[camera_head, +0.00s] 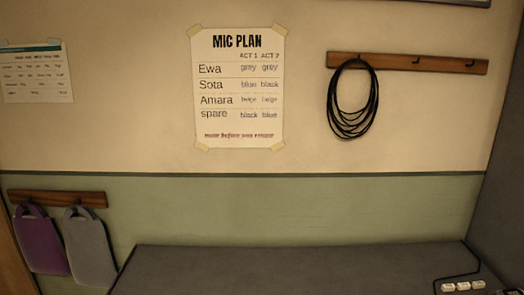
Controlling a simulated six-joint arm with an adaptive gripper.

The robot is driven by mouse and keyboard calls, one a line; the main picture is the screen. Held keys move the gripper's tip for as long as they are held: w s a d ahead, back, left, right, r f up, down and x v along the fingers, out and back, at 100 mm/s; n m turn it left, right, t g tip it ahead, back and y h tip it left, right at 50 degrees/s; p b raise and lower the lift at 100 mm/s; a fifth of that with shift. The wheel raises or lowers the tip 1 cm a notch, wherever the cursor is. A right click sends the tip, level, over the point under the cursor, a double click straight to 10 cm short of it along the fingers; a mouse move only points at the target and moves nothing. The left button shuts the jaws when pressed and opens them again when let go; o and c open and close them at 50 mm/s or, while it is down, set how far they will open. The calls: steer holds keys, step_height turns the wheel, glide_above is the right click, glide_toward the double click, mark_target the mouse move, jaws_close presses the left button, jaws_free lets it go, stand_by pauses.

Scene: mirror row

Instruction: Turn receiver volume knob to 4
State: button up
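No receiver and no volume knob can be made out in the head view. My gripper is not in view. A poster headed MIC PLAN (238,125) is taped to the wall at the upper middle. It lists Ewa, Sota, Amara and spare with colours under ACT 1 and ACT 2.
A grey surface (290,270) runs along the bottom, mostly clear. Small white blocks (463,286) and a dark cable lie at its right end. A coiled black cable (353,130) hangs from a wooden hook rail (390,61). Purple (40,245) and grey (90,250) bags hang at left.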

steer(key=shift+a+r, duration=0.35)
